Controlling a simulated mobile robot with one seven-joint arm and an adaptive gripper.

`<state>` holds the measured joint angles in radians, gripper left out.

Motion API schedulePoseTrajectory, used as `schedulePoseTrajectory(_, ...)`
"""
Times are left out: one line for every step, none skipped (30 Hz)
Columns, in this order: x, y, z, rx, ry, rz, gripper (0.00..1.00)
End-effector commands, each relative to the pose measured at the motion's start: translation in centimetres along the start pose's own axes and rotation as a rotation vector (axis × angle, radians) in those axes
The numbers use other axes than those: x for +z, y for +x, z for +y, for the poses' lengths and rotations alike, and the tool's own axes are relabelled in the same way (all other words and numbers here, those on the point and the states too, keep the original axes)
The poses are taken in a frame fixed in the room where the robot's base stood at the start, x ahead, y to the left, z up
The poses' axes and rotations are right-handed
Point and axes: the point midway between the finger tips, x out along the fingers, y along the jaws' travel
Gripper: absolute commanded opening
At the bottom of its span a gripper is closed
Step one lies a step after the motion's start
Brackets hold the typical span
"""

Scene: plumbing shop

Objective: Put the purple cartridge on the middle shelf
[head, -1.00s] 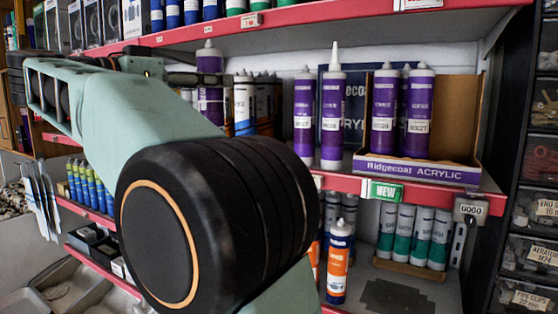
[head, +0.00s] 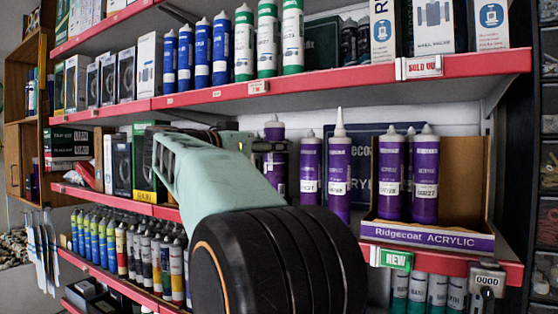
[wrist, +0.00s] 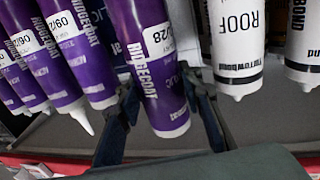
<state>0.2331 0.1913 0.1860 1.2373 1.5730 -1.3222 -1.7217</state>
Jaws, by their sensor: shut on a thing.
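My gripper (wrist: 165,105) is shut on a purple cartridge (wrist: 148,65), with one dark finger on each side of it. In the head view the held cartridge (head: 275,160) shows upright at the middle shelf (head: 440,257), left of the other purple cartridges. My arm hides its lower part and most of the gripper. Whether its base touches the shelf cannot be told. Two loose purple cartridges (head: 310,172) stand just right of it.
In the wrist view, white cartridges (wrist: 238,45) stand to the right and more purple ones (wrist: 70,50) to the left, close to the held one. The upper shelf (head: 300,87) overhangs with blue and green cartridges. Dark drawers (head: 546,200) stand at the far right.

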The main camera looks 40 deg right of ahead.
Motion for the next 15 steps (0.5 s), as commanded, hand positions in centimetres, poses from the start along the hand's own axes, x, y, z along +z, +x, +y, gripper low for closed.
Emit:
schedulePoseTrajectory(-0.3, 0.3, 0.0, -0.001, 0.003, 0.003, 0.00)
schedulePoseTrajectory(-0.3, 0.4, 0.0, -0.001, 0.003, 0.003, 0.00)
schedulePoseTrajectory(-0.3, 0.7, 0.0, -0.001, 0.003, 0.003, 0.00)
schedulePoseTrajectory(-0.3, 1.0, 0.1, 0.000, 0.003, 0.003, 0.00)
schedulePoseTrajectory(-0.3, 1.4, 0.1, 0.001, 0.003, 0.003, 0.00)
schedulePoseTrajectory(-0.3, 2.0, 0.2, 0.003, 0.002, 0.003, 0.00)
schedulePoseTrajectory(-0.1, 2.3, 0.1, 0.001, 0.001, 0.002, 0.00)
schedulePoseTrajectory(0.7, 2.1, 0.0, -0.001, -0.002, 0.002, 0.00)
schedulePoseTrajectory(1.4, 2.0, 0.0, -0.002, -0.001, 0.002, 0.00)
schedulePoseTrajectory(1.9, 2.0, 0.0, -0.002, -0.002, 0.002, 0.00)
schedulePoseTrajectory(2.2, 2.0, 0.0, -0.002, -0.001, 0.002, 0.00)
schedulePoseTrajectory(2.7, 2.0, 0.0, -0.001, -0.001, 0.002, 0.00)
schedulePoseTrajectory(2.9, 2.0, 0.0, -0.001, -0.001, 0.002, 0.00)
schedulePoseTrajectory(3.1, 2.0, 0.0, -0.001, 0.001, 0.002, 0.00)
schedulePoseTrajectory(3.3, 2.0, 0.0, -0.001, 0.002, 0.003, 0.00)
